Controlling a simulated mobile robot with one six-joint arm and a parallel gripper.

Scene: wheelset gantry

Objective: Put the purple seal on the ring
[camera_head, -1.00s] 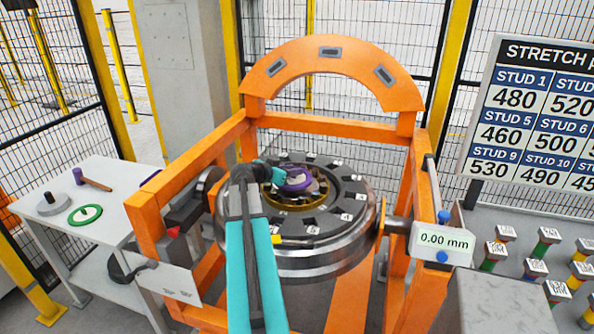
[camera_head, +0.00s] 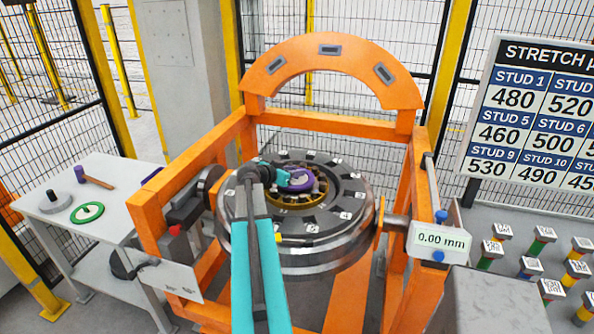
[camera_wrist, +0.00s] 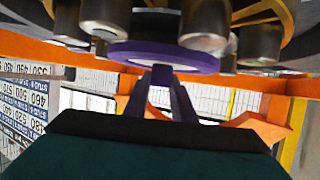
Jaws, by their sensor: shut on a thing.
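The purple seal (camera_head: 303,183) is a flat annular disc at the middle of the round metal wheel assembly, over the gold-coloured ring (camera_head: 322,194). My gripper (camera_head: 286,179) reaches over the wheel and is shut on the seal's near-left side. In the wrist view, the dark fingers (camera_wrist: 162,80) close on the rim of the purple seal (camera_wrist: 190,58). Grey cylindrical rollers (camera_wrist: 207,24) show close against or just by the seal's face. I cannot tell whether the seal touches the ring all round.
The orange gantry frame (camera_head: 330,125) surrounds the wheel, with an arch behind. A white table (camera_head: 115,215) at left holds a green ring (camera_head: 87,212), a grey disc (camera_head: 54,202) and a mallet (camera_head: 93,179). A gauge reading 0.00 mm (camera_head: 440,241) stands at right.

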